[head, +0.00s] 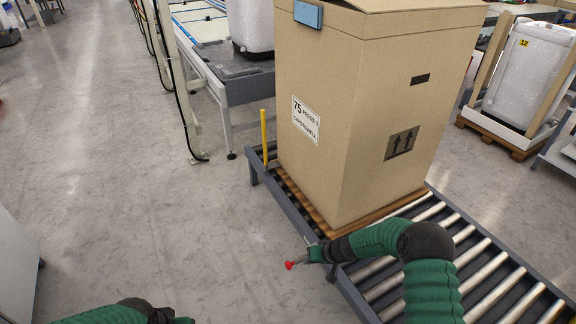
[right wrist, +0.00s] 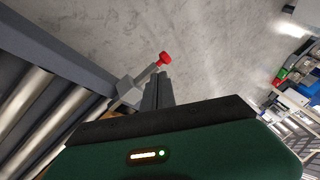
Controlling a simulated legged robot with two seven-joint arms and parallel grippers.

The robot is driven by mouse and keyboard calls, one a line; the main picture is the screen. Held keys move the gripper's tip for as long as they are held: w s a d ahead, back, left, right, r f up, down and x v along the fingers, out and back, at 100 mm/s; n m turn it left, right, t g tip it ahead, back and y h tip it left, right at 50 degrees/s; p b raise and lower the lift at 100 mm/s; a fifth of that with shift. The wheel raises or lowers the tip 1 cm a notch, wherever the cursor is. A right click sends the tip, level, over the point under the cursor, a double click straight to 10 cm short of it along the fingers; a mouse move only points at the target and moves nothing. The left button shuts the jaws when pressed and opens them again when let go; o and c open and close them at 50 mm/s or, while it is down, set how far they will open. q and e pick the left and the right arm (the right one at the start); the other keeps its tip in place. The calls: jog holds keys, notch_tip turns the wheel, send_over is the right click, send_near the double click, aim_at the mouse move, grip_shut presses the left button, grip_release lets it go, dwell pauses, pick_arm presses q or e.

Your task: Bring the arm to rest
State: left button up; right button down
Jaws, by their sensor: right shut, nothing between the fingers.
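My right arm, in a green sleeve, comes in from the lower right in the head view and reaches left over the conveyor's near side rail. My right gripper (head: 331,274) is small and partly hidden there. In the right wrist view its dark fingers (right wrist: 158,90) are together with nothing between them. A red knob (head: 290,264) on a grey bracket sits just left of the hand, and it also shows beyond the fingertips in the right wrist view (right wrist: 165,58). My left arm shows only as a green sleeve at the bottom left; its gripper is out of view.
A tall cardboard box (head: 350,110) stands on a wooden pallet on the roller conveyor (head: 480,275). A yellow post (head: 264,138) rises beside it. A workbench (head: 235,85) stands behind left. A white wrapped unit (head: 528,75) stands at right. The grey floor at left is clear.

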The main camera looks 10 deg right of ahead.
jog(key=s+r+n+g+h, duration=0.1)
jog(key=s+r+g+h, duration=0.1)
jog(key=s+r, duration=1)
jog(key=s+d+r+h, duration=0.15)
jog(key=s+r, duration=0.25)
jog(key=s, duration=0.4)
jog(key=s+d+r+h, duration=0.15)
jog(key=s+r, duration=0.25)
jog(key=s, duration=0.4)
notch_tip(320, 180, up, 34)
jog(key=p, duration=3.4)
jog(key=shift+w+d+f, duration=0.15)
jog(key=shift+w+d, duration=0.05)
jog(key=shift+d, duration=0.25)
